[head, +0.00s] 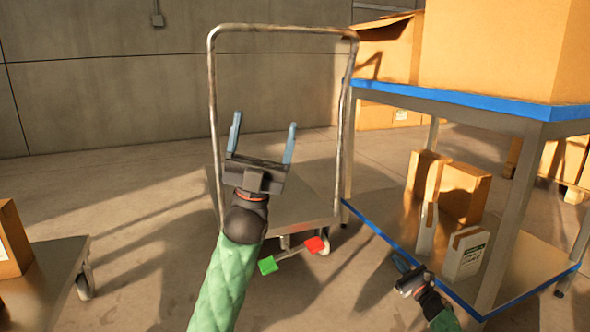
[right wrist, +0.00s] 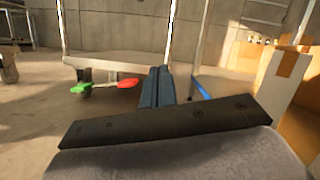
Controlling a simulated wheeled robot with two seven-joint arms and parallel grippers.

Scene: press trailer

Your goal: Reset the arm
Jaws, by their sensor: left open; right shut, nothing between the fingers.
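My left gripper (head: 263,138) is open and empty. In the head view it is raised in front of the trailer's upright metal handle frame (head: 212,95). My right gripper (head: 400,262) is low at the lower right, beside the blue-edged lower shelf; its fingers are together with nothing between them. The right wrist view shows the same closed fingers (right wrist: 166,86). The trailer (head: 310,207) has a flat metal deck, also seen in the right wrist view (right wrist: 120,60). At its near edge are a green pedal (head: 268,265) and a red pedal (head: 316,245). Neither gripper touches a pedal.
A blue-edged table (head: 440,98) with large cardboard boxes (head: 500,50) stands at the right. Its lower shelf (head: 400,215) holds several smaller boxes (head: 465,190). Another cart (head: 60,262) with a box (head: 12,240) is at the left. Floor between is clear.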

